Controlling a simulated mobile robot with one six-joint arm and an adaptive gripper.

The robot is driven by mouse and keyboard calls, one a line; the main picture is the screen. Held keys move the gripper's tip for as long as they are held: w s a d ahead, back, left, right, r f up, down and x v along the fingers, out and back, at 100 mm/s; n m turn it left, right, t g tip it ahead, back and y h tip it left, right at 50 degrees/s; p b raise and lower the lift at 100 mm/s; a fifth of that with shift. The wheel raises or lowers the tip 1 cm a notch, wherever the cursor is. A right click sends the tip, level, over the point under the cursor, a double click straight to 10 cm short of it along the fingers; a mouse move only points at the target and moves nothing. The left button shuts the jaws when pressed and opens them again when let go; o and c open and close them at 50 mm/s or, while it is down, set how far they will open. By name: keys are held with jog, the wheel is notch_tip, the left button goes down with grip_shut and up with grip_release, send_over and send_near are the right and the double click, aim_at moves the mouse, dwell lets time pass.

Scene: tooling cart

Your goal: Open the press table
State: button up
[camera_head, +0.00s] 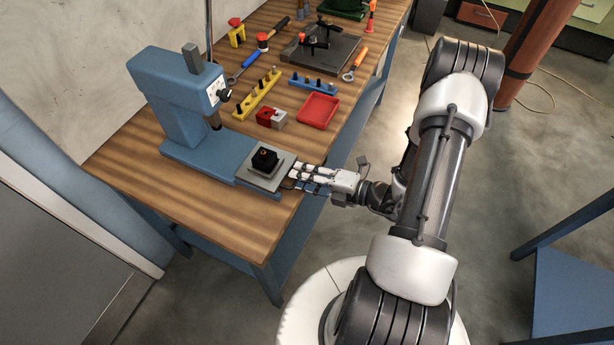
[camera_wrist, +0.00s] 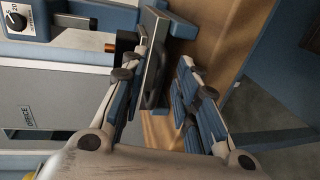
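The blue press (camera_head: 180,95) stands at the near left of the wooden bench. Its press table (camera_head: 270,184) is a grey plate at the front of the base, with a black block (camera_head: 265,158) on it. In the wrist view a grey front plate with a dark handle (camera_wrist: 155,80) shows between my fingers, nearer the left one. My gripper (camera_head: 294,174) is at the right edge of the press table. The wrist view shows my gripper (camera_wrist: 166,56) open, its fingers on either side of the handle. I cannot tell whether a finger touches it.
A red tray (camera_head: 318,110), a red and grey block (camera_head: 271,118) and yellow and blue holders (camera_head: 313,84) lie farther back on the bench (camera_head: 220,210). A blue frame (camera_head: 575,270) stands at the right. The floor beyond the bench's right edge is mostly clear.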

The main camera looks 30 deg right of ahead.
jog(key=v, duration=1.2)
jog(key=shift+f, duration=0.1)
jog(key=s+a+r+n+g, duration=0.2)
jog(key=a+r+n+g, duration=0.95)
jog(key=n, duration=1.15)
jog(key=s+a+r+n+t+h, duration=0.2)
jog(key=r+n, duration=0.4)
jog(key=n, duration=0.6)
jog(key=s+a+r+n+t+h, duration=0.2)
jog(key=s+r+n+h, duration=0.2)
jog(key=r+n+h, duration=0.3)
jog(key=n, duration=0.4)
jog(key=shift+s+n, duration=0.2)
jog(key=shift+n, duration=0.2)
